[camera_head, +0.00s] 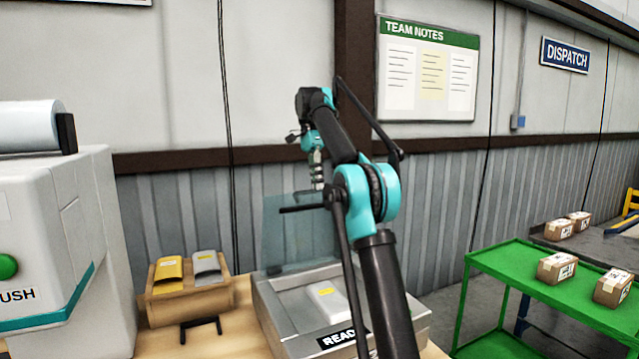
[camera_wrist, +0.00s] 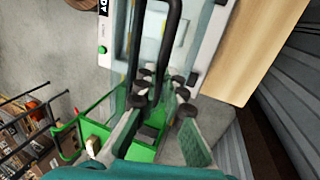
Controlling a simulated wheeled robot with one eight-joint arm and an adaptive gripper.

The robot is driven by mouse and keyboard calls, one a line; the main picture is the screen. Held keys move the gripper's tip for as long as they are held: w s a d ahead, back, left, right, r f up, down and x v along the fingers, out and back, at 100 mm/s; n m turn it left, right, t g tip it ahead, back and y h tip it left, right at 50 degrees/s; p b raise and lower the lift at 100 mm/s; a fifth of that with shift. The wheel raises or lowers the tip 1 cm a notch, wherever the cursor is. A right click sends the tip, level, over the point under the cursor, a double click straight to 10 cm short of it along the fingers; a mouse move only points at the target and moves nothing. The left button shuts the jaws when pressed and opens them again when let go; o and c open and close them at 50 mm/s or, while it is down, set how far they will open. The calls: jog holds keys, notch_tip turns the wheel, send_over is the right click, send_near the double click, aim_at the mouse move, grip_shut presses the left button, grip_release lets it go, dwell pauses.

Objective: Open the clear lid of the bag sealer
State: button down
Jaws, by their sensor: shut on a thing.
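The bag sealer (camera_head: 270,312) is a grey metal box on the wooden table, with a label at its front that is partly hidden by my arm. Its clear lid (camera_head: 285,238) stands raised, tilted up steeply above the open chamber. A black handle bar (camera_head: 300,209) crosses the lid's upper part. My gripper (camera_head: 318,184) is at the lid's top edge, partly hidden by my arm. In the wrist view my gripper (camera_wrist: 163,98) is shut on the black handle (camera_wrist: 167,40). The sealer body (camera_wrist: 112,50) with a green button shows behind it.
A wooden holder (camera_head: 190,303) with a yellow and a grey packet stands left of the sealer. A large white machine (camera_head: 60,230) fills the left side. A green cart (camera_head: 550,285) with small cartons stands at right. The corrugated wall is behind the lid.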

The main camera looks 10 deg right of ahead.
jog(key=shift+w+a+f, duration=0.3)
jog(key=shift+w+f, duration=0.05)
jog(key=shift+w, duration=0.15)
jog(key=shift+w+a+f, duration=0.25)
jog(key=shift+w+f, duration=0.1)
jog(key=shift+w, duration=0.15)
jog(key=shift+w+f, duration=0.2)
jog(key=shift+w, duration=0.15)
jog(key=c, duration=1.6)
grip_release()
jog(key=shift+s+d+r, duration=0.1)
jog(key=shift+s, duration=0.1)
